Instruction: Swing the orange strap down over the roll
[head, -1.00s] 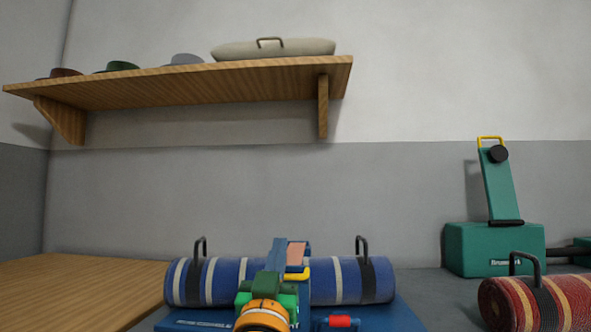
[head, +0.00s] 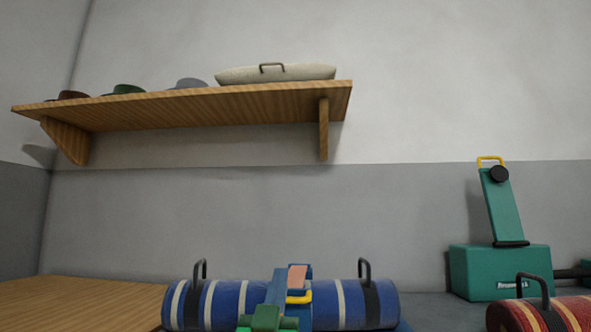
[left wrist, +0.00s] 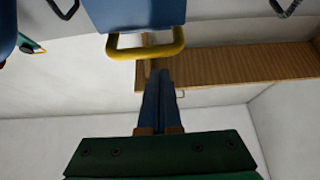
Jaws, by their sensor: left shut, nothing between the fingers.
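The blue roll (head: 230,303) with white stripes lies across the bottom of the head view. A blue piece with a salmon-orange patch (head: 297,276), which looks like the strap, and a yellow handle (head: 299,298) stands at the roll's middle. My left gripper (head: 279,272), green with blue fingers, is in front of it, shut and empty. In the left wrist view its fingertips (left wrist: 160,72) are just by the yellow handle (left wrist: 146,48), below a blue part (left wrist: 135,14); I cannot tell if they touch. The fingers hide part of the strap and roll. My right gripper is out of view.
Black handles (head: 364,270) stand up on the roll. A teal device (head: 500,272) with a raised arm and a red striped roll (head: 565,314) are at right. A wooden shelf (head: 200,107) hangs above; a wooden surface (head: 80,298) is at left.

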